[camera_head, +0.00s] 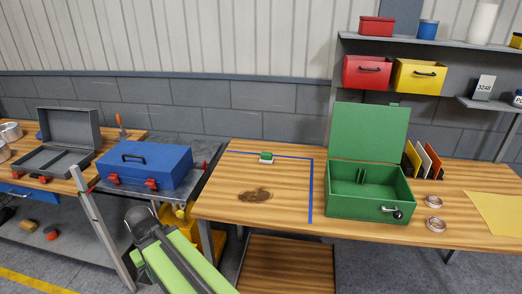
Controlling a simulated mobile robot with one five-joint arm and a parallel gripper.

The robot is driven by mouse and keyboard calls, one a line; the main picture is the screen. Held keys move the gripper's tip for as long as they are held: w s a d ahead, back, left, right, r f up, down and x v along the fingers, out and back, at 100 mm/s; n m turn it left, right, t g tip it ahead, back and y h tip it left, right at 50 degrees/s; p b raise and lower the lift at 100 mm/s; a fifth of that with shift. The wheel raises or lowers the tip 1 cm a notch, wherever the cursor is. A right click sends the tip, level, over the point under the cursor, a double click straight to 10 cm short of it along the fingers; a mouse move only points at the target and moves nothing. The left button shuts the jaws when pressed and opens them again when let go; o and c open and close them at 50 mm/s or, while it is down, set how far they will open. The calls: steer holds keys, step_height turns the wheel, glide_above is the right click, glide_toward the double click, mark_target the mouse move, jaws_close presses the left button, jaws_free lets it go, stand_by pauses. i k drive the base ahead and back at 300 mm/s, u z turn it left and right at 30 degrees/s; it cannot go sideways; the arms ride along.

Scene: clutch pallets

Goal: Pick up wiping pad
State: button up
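The wiping pad (265,157) appears to be the small green block with a white base. It lies on the wooden workbench (290,211), near the back, just by a blue tape line. A brown dirty patch (255,195) is on the wood in front of it. Nothing touches the pad from above. A green and grey link of my own arm shows at the lower left, in front of the bench. No gripper fingers show, so I cannot see whether the gripper is open or shut.
An open green metal box (368,206) stands right of the tape. Metal rings (434,225) and a yellow sheet (498,214) lie further right. A blue toolbox (150,164) sits on a grey cart at left. A shelf (430,42) hangs above the right side.

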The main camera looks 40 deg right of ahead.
mark_target(266, 158)
steer(key=z, duration=0.15)
steer(key=i, duration=1.05)
steer(key=u, duration=0.1)
